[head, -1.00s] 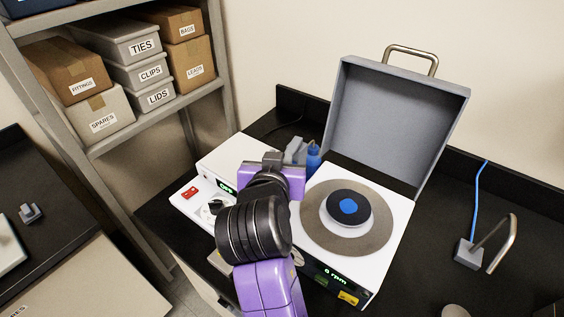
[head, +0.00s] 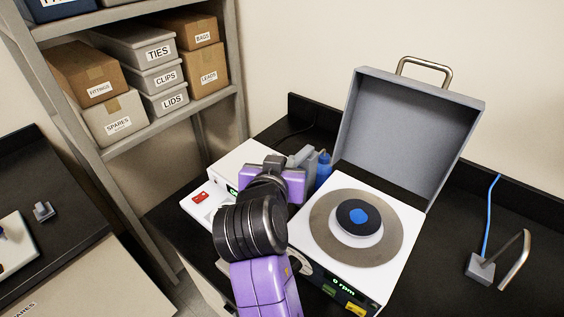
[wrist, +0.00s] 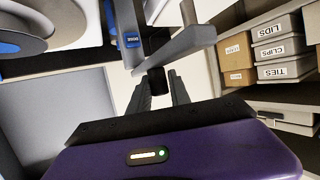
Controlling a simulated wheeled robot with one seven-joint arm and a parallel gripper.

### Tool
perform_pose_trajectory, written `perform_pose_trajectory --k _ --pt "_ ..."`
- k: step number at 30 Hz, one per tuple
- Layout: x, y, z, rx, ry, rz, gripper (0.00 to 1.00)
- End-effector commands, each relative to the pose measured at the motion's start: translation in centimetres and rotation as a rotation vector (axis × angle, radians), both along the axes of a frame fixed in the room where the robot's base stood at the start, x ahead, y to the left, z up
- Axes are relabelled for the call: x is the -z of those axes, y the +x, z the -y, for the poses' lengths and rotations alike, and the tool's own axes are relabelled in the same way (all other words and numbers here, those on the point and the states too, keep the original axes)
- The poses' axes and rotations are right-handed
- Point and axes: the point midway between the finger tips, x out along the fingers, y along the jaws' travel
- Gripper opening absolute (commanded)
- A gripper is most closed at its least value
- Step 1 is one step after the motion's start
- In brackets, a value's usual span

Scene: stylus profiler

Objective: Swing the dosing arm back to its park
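The grey dosing arm (wrist: 178,46) shows in the wrist view as a bar crossing ahead of my fingers, with a black handle (wrist: 158,80) below it. My gripper (wrist: 160,85) has one finger on each side of this handle, close to it; I cannot tell if both fingers press on it. In the head view my purple wrist hides the fingers and most of the dosing arm. The white machine (head: 402,218) carries a round platter (head: 318,222) with a dark disc and blue centre (head: 358,216). A park mark for the arm cannot be made out.
The grey lid (head: 405,135) stands open behind the platter. A metal hook stand (head: 480,268) with a blue cable is at right. A shelf (head: 175,118) with boxes is at left.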

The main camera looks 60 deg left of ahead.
Motion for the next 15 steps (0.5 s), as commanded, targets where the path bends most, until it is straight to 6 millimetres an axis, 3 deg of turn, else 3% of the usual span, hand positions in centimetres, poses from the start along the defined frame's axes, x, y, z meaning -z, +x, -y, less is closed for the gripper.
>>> perform_pose_trajectory --k 1,3,15 --pt "-0.03 -0.27 -0.21 -0.006 0.001 0.0 0.33" --pt "-0.03 -0.22 -0.18 -0.005 0.001 0.001 0.43" --pt "-0.2 -0.5 0.4 -0.001 0.0 0.001 0.43"
